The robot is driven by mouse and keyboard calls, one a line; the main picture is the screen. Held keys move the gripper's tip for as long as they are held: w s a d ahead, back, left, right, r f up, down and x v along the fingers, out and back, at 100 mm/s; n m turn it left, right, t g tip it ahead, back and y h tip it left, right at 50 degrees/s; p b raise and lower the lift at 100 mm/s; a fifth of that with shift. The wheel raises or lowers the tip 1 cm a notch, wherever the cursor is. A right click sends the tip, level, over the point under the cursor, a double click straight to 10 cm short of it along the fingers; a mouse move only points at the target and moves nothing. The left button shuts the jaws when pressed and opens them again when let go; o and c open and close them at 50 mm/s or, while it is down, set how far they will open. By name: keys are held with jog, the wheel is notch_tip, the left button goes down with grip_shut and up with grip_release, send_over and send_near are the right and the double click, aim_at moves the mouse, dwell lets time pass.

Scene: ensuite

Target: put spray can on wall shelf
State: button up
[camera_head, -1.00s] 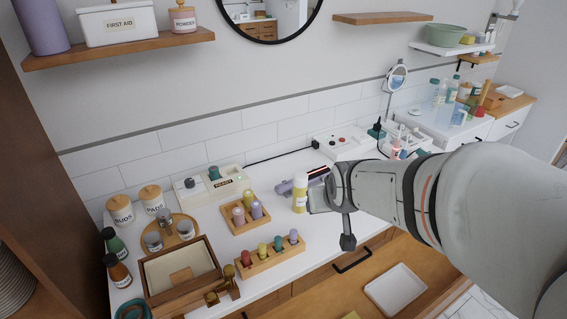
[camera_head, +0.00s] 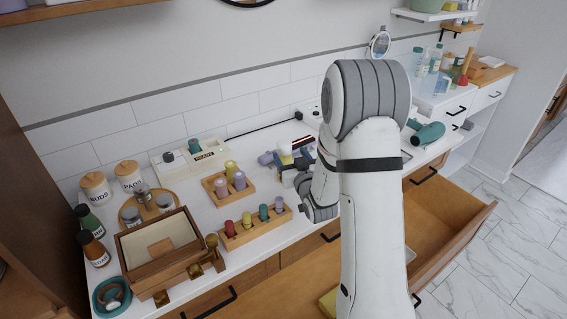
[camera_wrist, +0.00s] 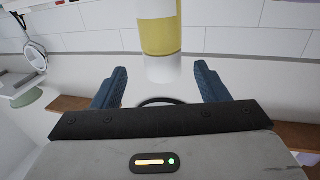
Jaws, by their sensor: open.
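The spray can (camera_wrist: 160,35) is a yellow and white cylinder. In the wrist view it is just ahead of my gripper (camera_wrist: 160,78), its white end in line with the gap between the two blue fingers. The fingers are apart, with clear space on both sides of the can. In the head view, the can (camera_head: 285,158) stands on the white counter and is partly hidden by my gripper (camera_head: 290,176). A wooden wall shelf (camera_head: 70,11) shows only its edge at top left. In the wrist view, wooden shelf pieces (camera_wrist: 70,103) appear beyond the gripper.
A peg rack (camera_head: 255,228), a small bottle tray (camera_head: 215,188), a wooden box (camera_head: 150,262) and a white device (camera_head: 190,157) crowd the counter left of my arm. An open drawer (camera_head: 440,235) juts out below right. A white wall shelf (camera_head: 425,15) is at upper right.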

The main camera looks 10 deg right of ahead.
aim_at(283, 144)
jog(key=w, duration=0.2)
jog(key=w+p, duration=0.1)
jog(key=w, duration=0.1)
jog(key=w+a+p, duration=0.1)
jog(key=w, duration=0.1)
jog(key=shift+w+a+r, duration=0.1)
jog(key=shift+w+r, duration=0.1)
jog(key=shift+w, duration=0.05)
grip_shut()
dwell(0.5)
